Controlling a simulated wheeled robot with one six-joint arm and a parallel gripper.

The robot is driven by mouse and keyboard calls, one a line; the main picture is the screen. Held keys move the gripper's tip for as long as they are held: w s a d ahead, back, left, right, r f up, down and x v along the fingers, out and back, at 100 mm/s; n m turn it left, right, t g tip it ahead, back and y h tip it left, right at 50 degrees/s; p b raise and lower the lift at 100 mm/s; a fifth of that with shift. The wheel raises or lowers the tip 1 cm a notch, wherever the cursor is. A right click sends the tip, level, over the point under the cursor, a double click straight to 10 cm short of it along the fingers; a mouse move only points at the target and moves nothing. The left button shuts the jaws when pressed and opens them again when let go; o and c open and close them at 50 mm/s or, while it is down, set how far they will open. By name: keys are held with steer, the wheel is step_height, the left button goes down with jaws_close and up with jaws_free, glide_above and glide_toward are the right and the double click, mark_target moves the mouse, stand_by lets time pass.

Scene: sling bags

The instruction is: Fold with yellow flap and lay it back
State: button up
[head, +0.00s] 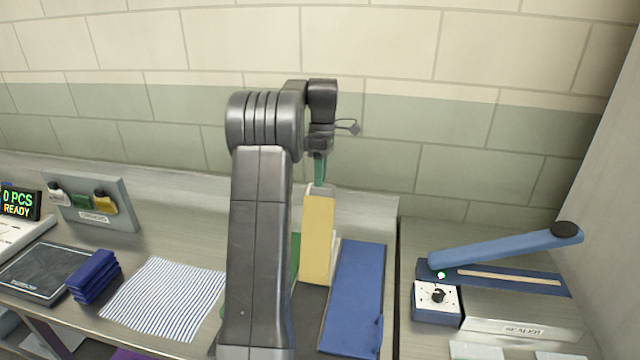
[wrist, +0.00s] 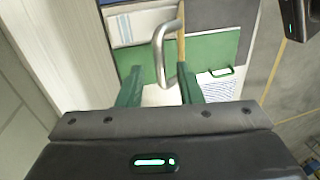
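The yellow flap (head: 317,240) stands raised, its top edge just below my gripper (head: 320,182). A grey metal handle (wrist: 159,50) is at that top edge; in the wrist view the yellow flap (wrist: 181,48) is a thin edge-on strip. My gripper's green fingers (wrist: 160,82) are apart, with the handle between or just beyond them; I cannot tell if they touch it. The blue flap (head: 355,290) lies flat to the right of the yellow one. A green flap (wrist: 215,52) lies flat beside it, mostly hidden behind my arm in the head view.
A striped cloth (head: 165,297), a stack of blue folded pieces (head: 93,275) and a dark scale plate (head: 43,270) lie left. A sealer with a blue arm (head: 500,247) and a dial box (head: 437,300) stand right. A tiled wall (head: 430,60) rises close behind the bench.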

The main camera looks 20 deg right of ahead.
steer(key=shift+v, duration=2.35)
